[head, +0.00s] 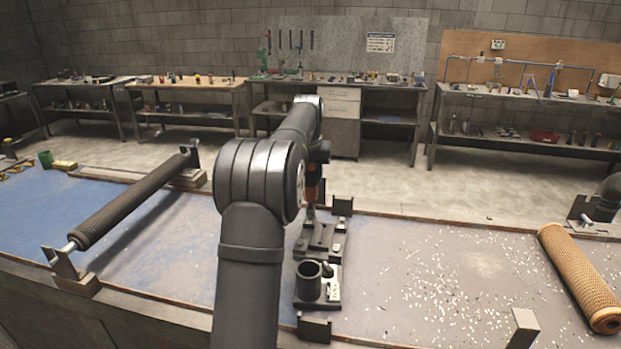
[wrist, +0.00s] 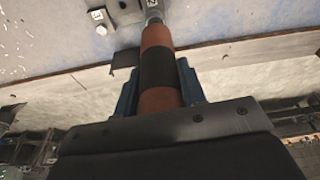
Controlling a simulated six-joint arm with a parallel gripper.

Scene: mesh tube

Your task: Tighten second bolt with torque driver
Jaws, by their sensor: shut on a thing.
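The torque driver (wrist: 159,62) has an orange and black banded handle and a grey metal shaft. My gripper (wrist: 158,78) is shut on its handle, with a dark blue finger on each side. In the head view the driver (head: 312,186) shows as a small orange and black piece beside my arm, upright over the far part of a black fixture (head: 318,238). Its tip reaches down toward the fixture. I cannot tell whether it touches a bolt.
A dark cup-shaped holder (head: 309,280) stands on the fixture's near end. A dark ribbed roller (head: 135,203) rests on stands at the left. An orange mesh tube (head: 578,275) lies at the right. White chips litter the tabletop (head: 430,275) between fixture and tube.

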